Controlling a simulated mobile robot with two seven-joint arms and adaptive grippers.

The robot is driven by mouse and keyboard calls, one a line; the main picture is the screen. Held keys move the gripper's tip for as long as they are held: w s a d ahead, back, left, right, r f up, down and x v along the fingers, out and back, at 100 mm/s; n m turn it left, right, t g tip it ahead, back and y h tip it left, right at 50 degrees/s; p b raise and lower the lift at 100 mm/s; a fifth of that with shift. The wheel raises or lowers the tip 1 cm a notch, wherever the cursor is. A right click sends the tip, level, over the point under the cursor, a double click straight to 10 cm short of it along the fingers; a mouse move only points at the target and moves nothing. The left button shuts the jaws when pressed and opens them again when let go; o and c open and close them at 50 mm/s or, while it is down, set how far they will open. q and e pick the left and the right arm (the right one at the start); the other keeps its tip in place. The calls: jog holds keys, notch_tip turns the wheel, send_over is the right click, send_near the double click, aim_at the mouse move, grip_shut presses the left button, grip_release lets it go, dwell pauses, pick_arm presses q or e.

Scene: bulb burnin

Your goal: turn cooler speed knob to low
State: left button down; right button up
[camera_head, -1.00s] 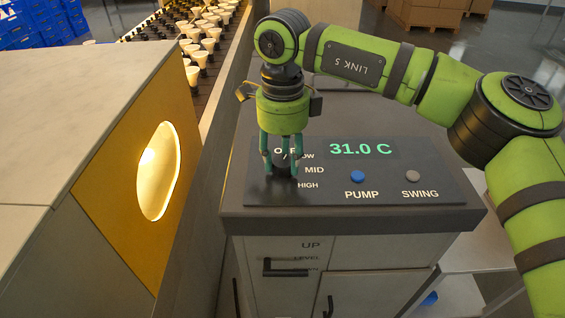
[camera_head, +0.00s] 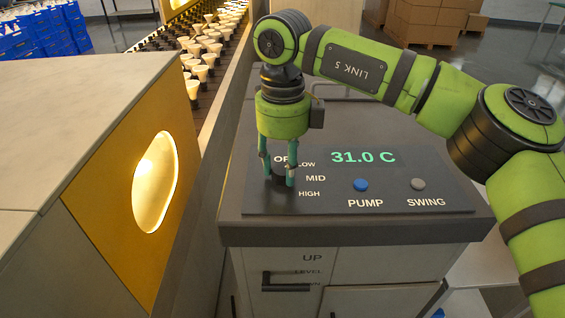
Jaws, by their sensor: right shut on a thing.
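The cooler (camera_head: 420,232) stands in the middle with a dark control panel (camera_head: 400,180) on top. The panel reads 31.0 C and carries the labels OFF, LOW, MID and HIGH at its left. The dark speed knob (camera_head: 279,172) is left of these labels, mostly hidden by my fingers. My right gripper (camera_head: 279,180) points down over the knob, with its teal fingers shut on it. The knob's pointer is hidden, so its setting cannot be read. My left gripper is not in view.
A blue PUMP button (camera_head: 361,185) and a grey SWING button (camera_head: 418,184) sit right of the knob. A cabinet with a glowing oval window (camera_head: 155,182) stands close at left. A conveyor (camera_head: 208,85) with several bulbs runs behind. Cardboard boxes (camera_head: 425,30) stand far back.

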aim_at(284, 169)
jog(key=o, duration=1.1)
jog(key=shift+o, duration=0.2)
jog(key=shift+d, duration=0.1)
jog(key=shift+r, duration=0.2)
notch_tip(284, 169, up, 12)
jog(key=shift+f, duration=0.2)
